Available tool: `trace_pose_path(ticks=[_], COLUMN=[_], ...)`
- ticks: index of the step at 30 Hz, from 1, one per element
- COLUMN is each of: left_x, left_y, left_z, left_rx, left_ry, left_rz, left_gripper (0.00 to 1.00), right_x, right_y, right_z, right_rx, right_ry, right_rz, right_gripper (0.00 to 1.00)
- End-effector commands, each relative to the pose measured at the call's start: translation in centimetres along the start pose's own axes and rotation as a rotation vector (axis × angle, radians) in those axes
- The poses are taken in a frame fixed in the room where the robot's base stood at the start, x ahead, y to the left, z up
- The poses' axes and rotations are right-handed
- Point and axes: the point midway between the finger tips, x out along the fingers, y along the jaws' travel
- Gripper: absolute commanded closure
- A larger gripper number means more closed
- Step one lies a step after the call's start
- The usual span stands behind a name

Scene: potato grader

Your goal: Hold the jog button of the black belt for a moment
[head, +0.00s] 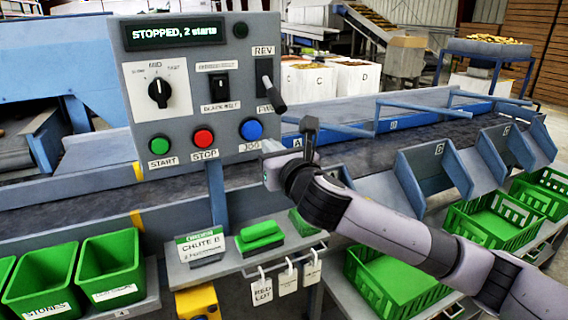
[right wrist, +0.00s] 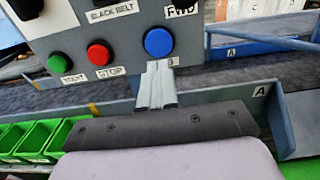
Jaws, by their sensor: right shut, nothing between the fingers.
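The grey control panel (head: 205,85) carries a round blue button (head: 251,130) labelled JOG, right of the red STOP button (head: 204,138) and green START button (head: 160,146). Its display (head: 175,33) reads "STOPPED, 2 starts". A switch (head: 219,85) is labelled BLACK BELT. My right gripper (head: 270,149) is shut and empty, its tips just below and right of the blue button. In the right wrist view the shut tips (right wrist: 157,68) cover part of the JOG label, just under the blue button (right wrist: 158,42). I see no clear contact with the button. My left gripper is not in view.
A lever (head: 272,93) marked REV and FWD sticks out at the panel's right, above my gripper. The dark belt (head: 350,125) runs behind. Green crates (head: 490,228) stand at right, green bins (head: 110,268) at left. A shelf with a CHUTE B sign (head: 201,246) lies below.

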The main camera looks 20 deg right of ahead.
Motion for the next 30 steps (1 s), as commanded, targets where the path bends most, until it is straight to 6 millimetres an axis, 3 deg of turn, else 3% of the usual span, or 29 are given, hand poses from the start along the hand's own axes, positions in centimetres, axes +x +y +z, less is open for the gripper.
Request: trace_pose_path(ticks=[6, 12, 30], left_x=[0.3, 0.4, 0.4], left_y=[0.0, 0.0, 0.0], left_z=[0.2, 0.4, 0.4], left_rx=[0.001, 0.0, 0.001], left_ry=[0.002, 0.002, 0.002], left_rz=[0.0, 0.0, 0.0], left_gripper=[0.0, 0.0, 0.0], right_x=[-3.2, -5.0, -5.6], right_y=[0.1, 0.1, 0.1], right_z=[-0.1, -0.1, 0.0], right_rx=[0.0, 0.001, 0.001], right_ry=[0.0, 0.001, 0.001], right_rz=[0.003, 0.001, 0.001], right_gripper=[1.0, 1.0, 1.0])
